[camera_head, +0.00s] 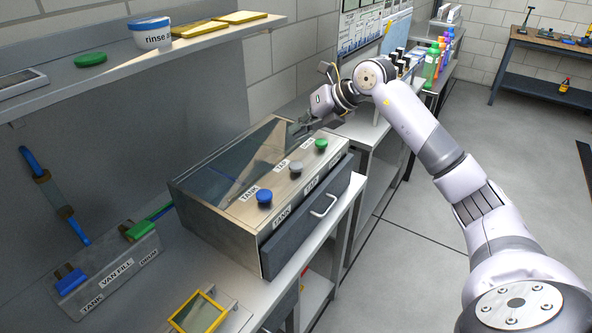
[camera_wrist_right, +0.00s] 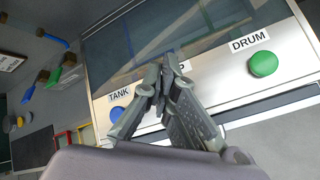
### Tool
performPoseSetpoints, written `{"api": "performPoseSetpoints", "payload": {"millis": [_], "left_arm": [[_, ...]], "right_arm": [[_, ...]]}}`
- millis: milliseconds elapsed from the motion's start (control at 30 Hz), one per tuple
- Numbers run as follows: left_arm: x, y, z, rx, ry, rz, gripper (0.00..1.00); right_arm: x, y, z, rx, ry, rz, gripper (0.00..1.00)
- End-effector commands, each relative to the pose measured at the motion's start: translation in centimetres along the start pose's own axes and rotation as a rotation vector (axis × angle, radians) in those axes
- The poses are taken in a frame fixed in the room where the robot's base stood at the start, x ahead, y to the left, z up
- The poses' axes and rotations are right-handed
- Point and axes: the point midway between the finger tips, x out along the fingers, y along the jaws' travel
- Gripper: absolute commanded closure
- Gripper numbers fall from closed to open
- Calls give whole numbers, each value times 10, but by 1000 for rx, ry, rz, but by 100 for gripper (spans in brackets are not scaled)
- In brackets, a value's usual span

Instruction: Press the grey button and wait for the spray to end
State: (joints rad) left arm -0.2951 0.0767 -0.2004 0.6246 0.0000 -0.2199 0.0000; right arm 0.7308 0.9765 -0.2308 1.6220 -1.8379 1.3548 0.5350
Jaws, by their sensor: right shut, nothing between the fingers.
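The grey button (camera_head: 295,166) sits between the blue button (camera_head: 264,196) and the green button (camera_head: 321,145) on the sloped metal front of a box. My right gripper (camera_head: 299,127) is shut and empty, over the far right side of the box, apart from the grey button in the head view. In the right wrist view its closed fingers (camera_wrist_right: 161,72) hide the grey button and most of the middle label; the blue button (camera_wrist_right: 117,114) and green button (camera_wrist_right: 263,64) show on either side. No spray is visible. My left gripper is not in view.
The box has a glass top (camera_head: 240,150) and a drawer with a handle (camera_head: 324,206). A shelf (camera_head: 190,45) with a rinse tub (camera_head: 151,33) is above left. A labelled holder (camera_head: 108,272) and a yellow-framed piece (camera_head: 199,312) are at the front left.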

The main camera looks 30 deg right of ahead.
Motion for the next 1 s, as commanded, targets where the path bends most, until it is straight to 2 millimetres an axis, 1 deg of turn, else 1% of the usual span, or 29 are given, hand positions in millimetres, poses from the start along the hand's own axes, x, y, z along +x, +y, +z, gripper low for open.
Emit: {"api": "performPoseSetpoints", "payload": {"millis": [33,100,200,333,467,600,1000], "left_arm": [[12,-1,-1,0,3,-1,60],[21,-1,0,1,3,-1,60],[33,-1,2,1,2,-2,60],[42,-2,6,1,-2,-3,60],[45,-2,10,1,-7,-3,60],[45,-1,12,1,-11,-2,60],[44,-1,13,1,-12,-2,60]], "right_arm": [[10,-7,-7,0,1,1,100],[18,-12,-13,0,1,0,100],[28,-20,-21,0,2,0,100],[37,-27,-27,-1,0,-1,100],[41,-30,-30,-1,0,0,100],[41,-30,-30,-1,0,0,100],[41,-29,-30,0,0,0,100]]}}
